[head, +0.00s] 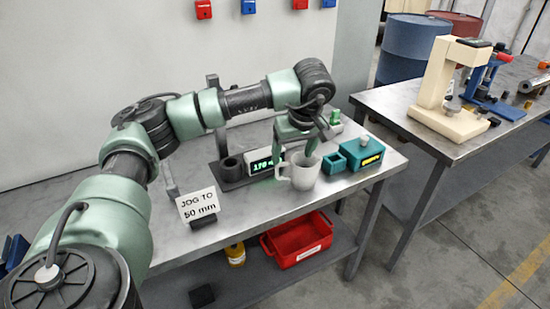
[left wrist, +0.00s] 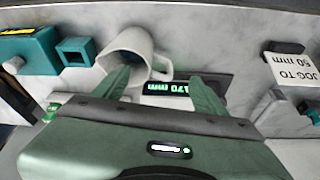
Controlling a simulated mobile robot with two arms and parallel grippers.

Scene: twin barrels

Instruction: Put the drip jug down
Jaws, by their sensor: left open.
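The drip jug is a light grey-white mug-like jug (head: 305,176) standing upright on the metal table, with its handle toward the left. In the left wrist view the jug (left wrist: 126,46) shows its open mouth and its handle pointing right. My left gripper (head: 298,150) is just above and behind the jug, fingers pointing down. The left wrist view shows its fingers (left wrist: 160,85) spread apart, with the handle in the gap between them. Whether a finger touches the jug cannot be told. My right gripper is not in view.
Close by are a green display box (head: 264,162) reading 170, a teal box (head: 366,158), a small teal open cube (head: 334,163) and a sign (head: 197,205) reading "JOG TO 50 mm". A red crate (head: 298,240) sits on the lower shelf. The front left tabletop is fairly clear.

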